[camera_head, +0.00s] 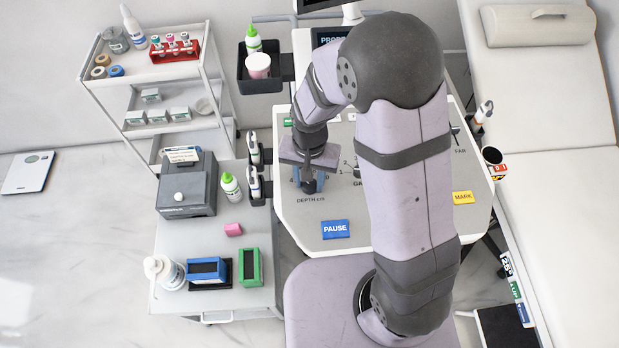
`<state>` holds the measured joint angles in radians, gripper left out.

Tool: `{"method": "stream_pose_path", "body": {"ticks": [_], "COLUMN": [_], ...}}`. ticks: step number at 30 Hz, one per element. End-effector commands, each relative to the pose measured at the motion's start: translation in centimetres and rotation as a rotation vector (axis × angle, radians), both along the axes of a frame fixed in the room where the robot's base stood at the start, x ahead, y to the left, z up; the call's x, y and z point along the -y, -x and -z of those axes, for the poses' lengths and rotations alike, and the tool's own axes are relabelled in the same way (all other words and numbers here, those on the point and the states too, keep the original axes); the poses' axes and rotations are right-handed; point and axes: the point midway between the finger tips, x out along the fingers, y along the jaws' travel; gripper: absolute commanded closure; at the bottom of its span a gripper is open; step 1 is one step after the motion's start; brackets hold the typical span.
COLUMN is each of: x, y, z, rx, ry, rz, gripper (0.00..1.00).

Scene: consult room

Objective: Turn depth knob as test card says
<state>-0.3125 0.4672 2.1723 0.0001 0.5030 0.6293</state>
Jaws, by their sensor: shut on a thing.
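My gripper (310,178) points down at the lower left of the pale console (290,215), just above the printed words "DEPTH cm". It is shut on the dark depth knob (309,187), which shows only in small part between the fingers. The knob's pointer and most of its scale are hidden; a "4" shows at its left. A small white card (183,154) with a blue edge stands on the grey box at left; I cannot read its text. I cannot tell whether it is the test card.
A blue PAUSE button (335,229) and a yellow MARK button (463,197) lie on the console. A second knob (357,171) is close right of my gripper, partly hidden by my arm. Probes in holders (254,180) stand at the console's left edge.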

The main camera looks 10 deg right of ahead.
Motion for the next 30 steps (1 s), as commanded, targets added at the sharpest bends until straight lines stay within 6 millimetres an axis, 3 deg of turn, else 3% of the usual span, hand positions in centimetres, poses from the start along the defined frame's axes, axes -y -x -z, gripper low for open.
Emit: {"method": "stream_pose_path", "body": {"ticks": [30], "x": [-0.01], "y": [-0.14], "z": [-0.11], "rx": [0.003], "ry": [-0.001], "rz": [0.916], "gripper": [0.9]}}
